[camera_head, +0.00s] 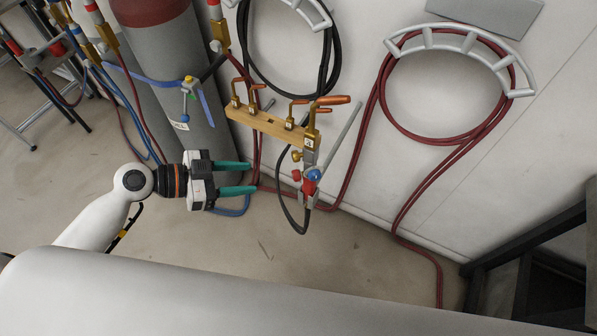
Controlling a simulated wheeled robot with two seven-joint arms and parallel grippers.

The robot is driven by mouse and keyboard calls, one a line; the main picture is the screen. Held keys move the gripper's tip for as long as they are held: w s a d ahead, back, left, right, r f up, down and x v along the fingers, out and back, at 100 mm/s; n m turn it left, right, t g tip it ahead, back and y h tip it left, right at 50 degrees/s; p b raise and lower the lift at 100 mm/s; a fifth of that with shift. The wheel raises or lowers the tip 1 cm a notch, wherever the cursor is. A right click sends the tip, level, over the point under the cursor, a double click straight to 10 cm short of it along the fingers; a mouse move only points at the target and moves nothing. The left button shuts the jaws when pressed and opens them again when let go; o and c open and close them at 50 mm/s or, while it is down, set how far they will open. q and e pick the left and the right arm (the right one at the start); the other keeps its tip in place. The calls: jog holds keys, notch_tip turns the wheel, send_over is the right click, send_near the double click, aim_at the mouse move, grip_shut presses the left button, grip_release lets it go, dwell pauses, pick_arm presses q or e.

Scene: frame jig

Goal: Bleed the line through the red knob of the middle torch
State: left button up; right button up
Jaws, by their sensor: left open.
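A wooden rack (268,124) with several small labels and brass torch tips stands out near the wall. A torch (311,155) hangs at its right end, with a blue knob (314,174) and a small red knob (297,175) low on its body. I cannot tell from this view whether this is the middle torch; other torch bodies are hard to make out. My left gripper (253,178) points right, its two teal fingers apart and empty, left of the red knob and at about its height, not touching it. My right gripper is not in view.
Grey gas cylinders (178,100) stand behind the left gripper, with a valve (188,86) and blue strap. A dark hose coil (330,60) and a red hose coil (448,135) hang on the wall. A dark frame (530,245) stands at the right.

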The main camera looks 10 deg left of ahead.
aim_at(293, 175)
pick_arm(q)
jog(key=p+x, duration=0.3)
jog(key=x, duration=0.6)
jog(key=shift+w+d+f, duration=0.1)
jog(key=shift+w+d, duration=0.2)
jog(key=shift+x, duration=0.75)
jog(key=shift+f, duration=0.1)
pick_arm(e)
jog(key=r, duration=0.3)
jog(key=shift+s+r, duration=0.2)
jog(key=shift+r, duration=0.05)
pick_arm(q)
jog(key=shift+c, duration=0.3)
